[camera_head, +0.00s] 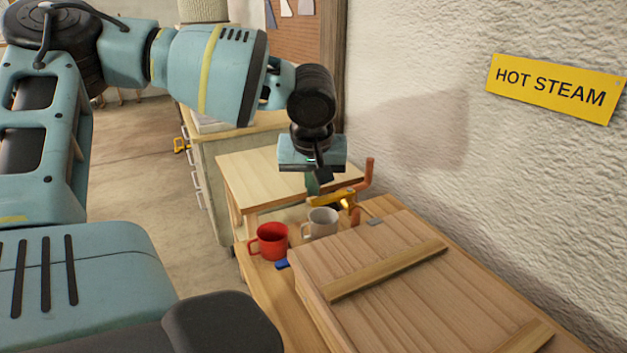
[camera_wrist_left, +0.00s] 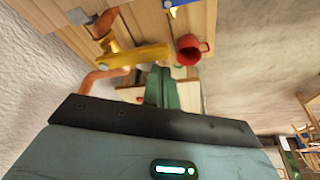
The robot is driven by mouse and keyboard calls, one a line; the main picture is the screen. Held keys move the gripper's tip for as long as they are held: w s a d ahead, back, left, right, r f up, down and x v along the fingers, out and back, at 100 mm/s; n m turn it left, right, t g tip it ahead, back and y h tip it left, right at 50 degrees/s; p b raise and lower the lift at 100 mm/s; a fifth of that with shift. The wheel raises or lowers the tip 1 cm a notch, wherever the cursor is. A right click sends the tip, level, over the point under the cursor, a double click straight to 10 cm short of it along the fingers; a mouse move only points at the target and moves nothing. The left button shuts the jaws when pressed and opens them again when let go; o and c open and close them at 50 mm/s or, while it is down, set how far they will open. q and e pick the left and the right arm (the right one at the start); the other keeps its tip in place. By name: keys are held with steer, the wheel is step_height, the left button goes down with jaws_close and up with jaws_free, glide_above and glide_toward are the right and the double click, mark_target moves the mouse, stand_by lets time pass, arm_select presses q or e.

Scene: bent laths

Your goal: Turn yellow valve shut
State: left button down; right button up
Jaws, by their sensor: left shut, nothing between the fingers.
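The yellow valve handle (camera_head: 335,198) sits on a copper-coloured pipe (camera_head: 366,177) by the wall, beyond the wooden box. In the left wrist view the yellow handle (camera_wrist_left: 136,58) lies level across the picture and the pipe (camera_wrist_left: 88,82) bends beside it. My left gripper (camera_head: 316,185) points down close to the handle. Its green fingers are shut with nothing between them; in the left wrist view the fingers (camera_wrist_left: 161,78) end just beside the handle's end. I cannot tell if they touch it. My right gripper is not in view.
A red mug (camera_head: 270,241) and a pale mug (camera_head: 322,223) stand close to the valve. A small blue object (camera_head: 282,264) lies beside the wooden box (camera_head: 400,270). A low wooden table (camera_head: 255,178) stands behind. A yellow "HOT STEAM" sign (camera_head: 555,88) hangs on the wall.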

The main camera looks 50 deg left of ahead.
arm_select(q)
steer(key=v, duration=0.5)
steer(key=shift+s+d+r, duration=0.15)
steer(key=shift+r, duration=0.25)
steer(key=shift+s+d+r, duration=0.15)
steer(key=shift+s+r, duration=0.05)
steer(key=shift+r, duration=0.45)
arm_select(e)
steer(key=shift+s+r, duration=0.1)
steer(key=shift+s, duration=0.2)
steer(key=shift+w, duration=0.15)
arm_select(q)
steer(key=shift+f, duration=0.1)
